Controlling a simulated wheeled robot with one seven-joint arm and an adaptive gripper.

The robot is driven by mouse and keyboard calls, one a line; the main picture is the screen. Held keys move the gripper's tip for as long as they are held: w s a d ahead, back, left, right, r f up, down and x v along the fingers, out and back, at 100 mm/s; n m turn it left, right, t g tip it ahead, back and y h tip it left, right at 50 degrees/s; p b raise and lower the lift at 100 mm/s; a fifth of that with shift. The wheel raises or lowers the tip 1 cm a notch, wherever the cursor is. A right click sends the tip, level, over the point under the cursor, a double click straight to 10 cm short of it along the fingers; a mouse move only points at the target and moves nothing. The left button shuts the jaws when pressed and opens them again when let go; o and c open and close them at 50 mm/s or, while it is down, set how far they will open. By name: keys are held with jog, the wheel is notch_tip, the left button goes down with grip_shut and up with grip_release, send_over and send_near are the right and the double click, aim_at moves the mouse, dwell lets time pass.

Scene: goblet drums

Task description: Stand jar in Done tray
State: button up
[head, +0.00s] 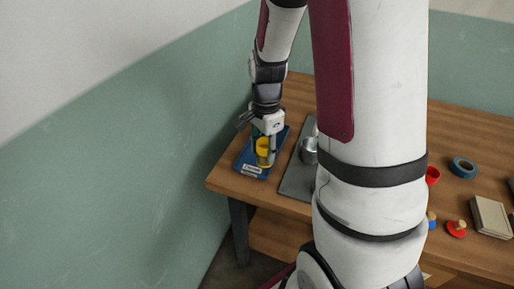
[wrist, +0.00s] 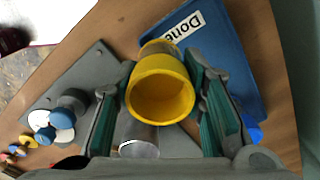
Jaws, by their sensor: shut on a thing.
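The jar (wrist: 160,88), with a yellow top, is between the two fingers of my gripper (wrist: 163,100) in the wrist view. My gripper is shut on its sides. In the head view the jar (head: 263,147) looks upright below my gripper (head: 266,140). The blue Done tray (head: 250,165) lies at the table's left end, and the jar appears over it. In the wrist view the tray (wrist: 225,60) shows its white "Done" label beyond and right of the jar. I cannot tell whether the jar's base touches the tray.
A grey board (head: 296,182) lies right of the tray with a metal cup (head: 309,151) on it. A blue tape ring (head: 462,167), a red knobbed piece (head: 456,228) and a beige block (head: 490,217) sit farther right. A green-and-white wall (head: 120,150) stands close on the left.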

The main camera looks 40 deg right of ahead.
jog(key=w, duration=0.3)
jog(key=w+d, duration=0.1)
jog(key=w, duration=0.1)
jog(key=shift+f, duration=2)
jog(key=shift+f, duration=0.1)
jog(key=o, duration=1.3)
jog(key=shift+w, duration=0.1)
